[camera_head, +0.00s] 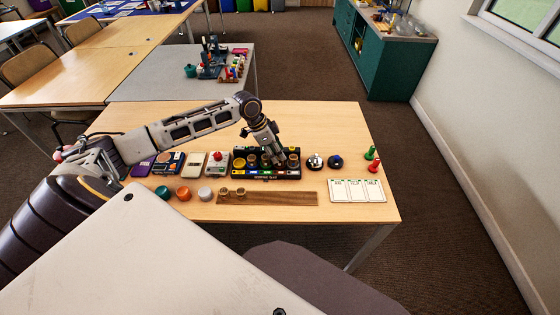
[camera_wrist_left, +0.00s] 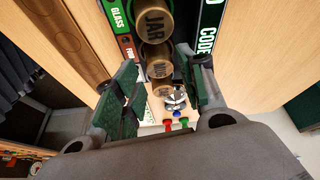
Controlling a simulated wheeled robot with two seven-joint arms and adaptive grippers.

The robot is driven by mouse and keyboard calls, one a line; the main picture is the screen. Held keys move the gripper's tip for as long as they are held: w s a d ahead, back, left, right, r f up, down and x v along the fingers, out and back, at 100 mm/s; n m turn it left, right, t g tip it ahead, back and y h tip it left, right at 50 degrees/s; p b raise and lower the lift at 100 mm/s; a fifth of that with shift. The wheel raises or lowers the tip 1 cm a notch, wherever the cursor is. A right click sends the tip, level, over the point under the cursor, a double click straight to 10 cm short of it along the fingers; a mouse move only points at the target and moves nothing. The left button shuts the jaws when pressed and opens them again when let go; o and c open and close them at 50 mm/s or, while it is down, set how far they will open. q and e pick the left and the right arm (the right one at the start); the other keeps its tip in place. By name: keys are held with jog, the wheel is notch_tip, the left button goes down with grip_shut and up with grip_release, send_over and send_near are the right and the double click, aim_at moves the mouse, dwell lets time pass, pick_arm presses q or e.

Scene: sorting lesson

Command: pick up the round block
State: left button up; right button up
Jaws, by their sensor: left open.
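Brown round blocks with lettering stand in a row in the left wrist view; the nearest one (camera_wrist_left: 153,20) reads JAR, and another (camera_wrist_left: 156,52) is behind it. In the head view, one brown round block (camera_head: 293,160) shows at the right end of the black sorting tray (camera_head: 266,177). I cannot tell which block is the one named. My left gripper (camera_head: 279,161) is over the tray, pointing down, and hides part of the row. In the left wrist view its fingers (camera_wrist_left: 160,88) are apart, with the row of blocks between and beyond them. My right gripper is not seen.
Round green, orange and white pieces (camera_head: 183,194) lie at the front left. Two small brown rounds sit on a wooden strip (camera_head: 275,198). A silver bell (camera_head: 314,161), a blue-black round object (camera_head: 335,162), red and green pegs (camera_head: 373,166) and a white card (camera_head: 356,191) are to the right.

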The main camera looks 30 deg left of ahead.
pick_arm(q)
jog(key=shift+x, duration=1.2)
jog(key=shift+f, duration=0.1)
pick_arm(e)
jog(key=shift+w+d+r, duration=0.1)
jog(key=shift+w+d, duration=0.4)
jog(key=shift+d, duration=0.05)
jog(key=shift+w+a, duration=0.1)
pick_arm(q)
jog(key=c, duration=0.5)
jog(key=shift+c, duration=0.4)
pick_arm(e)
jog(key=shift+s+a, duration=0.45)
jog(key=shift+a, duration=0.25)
